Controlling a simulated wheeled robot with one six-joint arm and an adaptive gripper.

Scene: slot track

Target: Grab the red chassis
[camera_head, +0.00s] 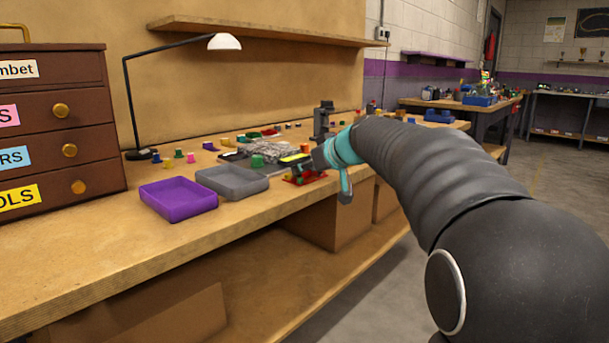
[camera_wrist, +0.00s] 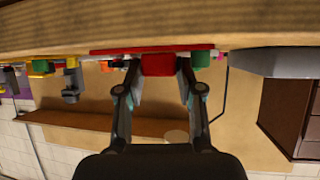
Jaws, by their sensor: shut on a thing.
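The red chassis (camera_wrist: 158,65) is a red block between the two fingers of my gripper (camera_wrist: 159,72) in the wrist view, which is upside down. The fingers are shut on its sides. A flat red piece (camera_wrist: 112,50) lies directly beneath it at the bench top; I cannot tell whether the two are joined. In the head view, red parts (camera_head: 307,178) show at the bench's front edge, just below my gripper (camera_head: 318,160). The arm and gripper partly hide the chassis there.
A purple tray (camera_head: 178,196) and a grey tray (camera_head: 232,182) stand left of the gripper on the wooden bench (camera_head: 100,240). The bench's front left is clear.

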